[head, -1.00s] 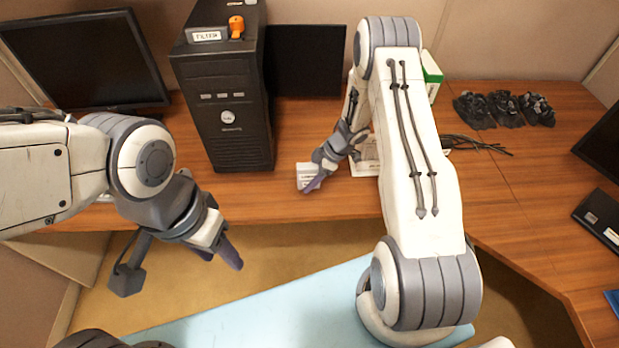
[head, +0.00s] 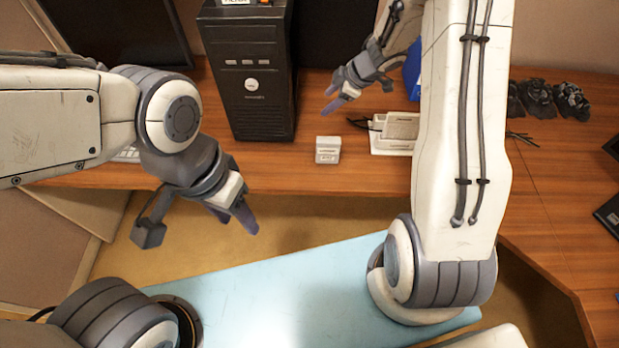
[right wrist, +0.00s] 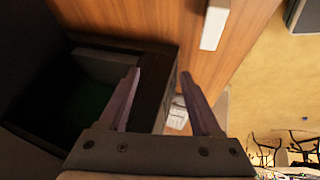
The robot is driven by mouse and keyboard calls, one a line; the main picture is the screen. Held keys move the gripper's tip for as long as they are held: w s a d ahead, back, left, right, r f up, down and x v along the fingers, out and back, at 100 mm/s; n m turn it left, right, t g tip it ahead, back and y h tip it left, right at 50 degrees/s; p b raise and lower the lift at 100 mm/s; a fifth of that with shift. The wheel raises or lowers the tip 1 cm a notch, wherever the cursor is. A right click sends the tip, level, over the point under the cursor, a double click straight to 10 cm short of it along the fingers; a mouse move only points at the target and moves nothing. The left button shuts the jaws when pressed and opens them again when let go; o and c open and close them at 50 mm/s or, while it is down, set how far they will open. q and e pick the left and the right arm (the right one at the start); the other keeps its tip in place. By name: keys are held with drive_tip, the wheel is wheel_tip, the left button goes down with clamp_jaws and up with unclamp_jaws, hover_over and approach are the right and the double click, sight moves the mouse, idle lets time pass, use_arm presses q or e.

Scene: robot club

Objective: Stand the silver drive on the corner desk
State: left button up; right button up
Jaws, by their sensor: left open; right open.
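A small pale silver box with a label, seemingly the silver drive (head: 328,150), rests by itself on the corner desk (head: 285,180), right of the black computer tower. My right gripper (head: 333,98) is open and empty, above and behind the drive, apart from it. In the right wrist view a small pale box, likely the same drive (right wrist: 177,115), shows beyond and between the open fingers (right wrist: 160,74), partly hidden by the tower and my gripper. My left gripper (head: 240,222) is open and empty in front of the desk edge.
The black tower (head: 262,105) stands close to the drive's left. A white device (head: 398,128) lies to its right, partly behind my right arm. Dark tangled items (head: 545,98) lie at the right rear. A pale blue surface (head: 270,295) is below. Desk in front of the drive is clear.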

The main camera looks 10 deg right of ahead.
drive_tip(key=s+a+r+m+t+h, duration=0.35)
drive_tip(key=a+r, duration=0.55)
drive_tip(key=r, duration=0.3)
drive_tip(key=s+a+m+g, duration=0.1)
drive_tip(key=s+a+g, duration=0.2)
drive_tip(key=s, duration=1.2)
drive_tip(key=s+a+m+g, duration=0.2)
drive_tip(key=s+a+g, duration=0.2)
drive_tip(key=s, duration=1.1)
drive_tip(key=shift+s+r+g, duration=0.35)
drive_tip(key=shift+r+g, duration=0.1)
drive_tip(key=shift+g, duration=0.2)
